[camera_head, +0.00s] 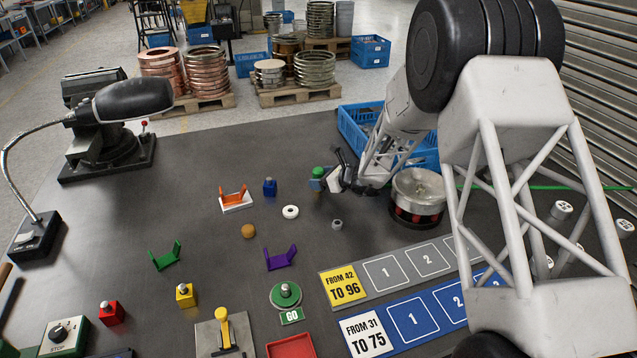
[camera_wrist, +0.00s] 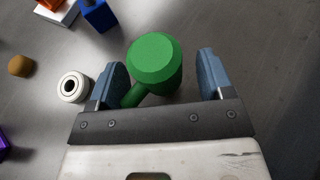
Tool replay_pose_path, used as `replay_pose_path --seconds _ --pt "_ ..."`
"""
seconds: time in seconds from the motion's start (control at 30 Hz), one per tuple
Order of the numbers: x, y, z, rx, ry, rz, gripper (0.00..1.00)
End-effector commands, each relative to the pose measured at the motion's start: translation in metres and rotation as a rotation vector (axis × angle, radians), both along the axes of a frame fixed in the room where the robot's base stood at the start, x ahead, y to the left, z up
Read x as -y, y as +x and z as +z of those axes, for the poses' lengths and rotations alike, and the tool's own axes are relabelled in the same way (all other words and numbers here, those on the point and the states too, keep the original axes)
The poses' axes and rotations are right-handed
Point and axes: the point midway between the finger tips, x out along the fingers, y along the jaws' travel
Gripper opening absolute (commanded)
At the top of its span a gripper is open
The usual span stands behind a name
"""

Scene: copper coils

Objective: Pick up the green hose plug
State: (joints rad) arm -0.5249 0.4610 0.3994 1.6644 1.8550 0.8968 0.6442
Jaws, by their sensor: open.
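The green hose plug (camera_head: 319,171) stands on the dark table near the middle, partly hidden by my gripper in the head view. In the wrist view the green hose plug (camera_wrist: 154,62) shows a broad faceted head and a narrower arm that runs down toward the gripper's base. My gripper (camera_head: 322,183) is low beside the plug. In the wrist view my gripper (camera_wrist: 160,76) is open, with one blue finger on each side of the plug. A gap shows at the right finger; the plug sits closer to the left finger, and I cannot tell whether they touch.
A white ring (camera_head: 290,212), a blue block (camera_head: 270,187) and a grey nut (camera_head: 337,224) lie near the plug. A round metal canister (camera_head: 418,190) and a blue crate (camera_head: 350,125) stand close to my arm.

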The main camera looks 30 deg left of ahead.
Motion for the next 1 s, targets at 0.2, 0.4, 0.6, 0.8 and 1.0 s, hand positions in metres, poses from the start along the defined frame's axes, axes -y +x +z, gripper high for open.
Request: replay_pose_path --seconds 0.2,0.4,0.6,0.8,1.0 --pt "-0.0107 0.0009 -0.0048 -0.001 0.000 0.000 0.74" --pt "-0.0110 0.0010 -0.0049 -0.001 0.000 0.000 0.74" --pt "-0.0109 0.0010 -0.0049 -0.001 0.000 0.000 0.74" --pt "-0.0109 0.0010 -0.0049 -0.001 0.000 0.000 0.66" --pt "-0.0108 0.0010 -0.0048 0.000 0.000 0.000 0.36"
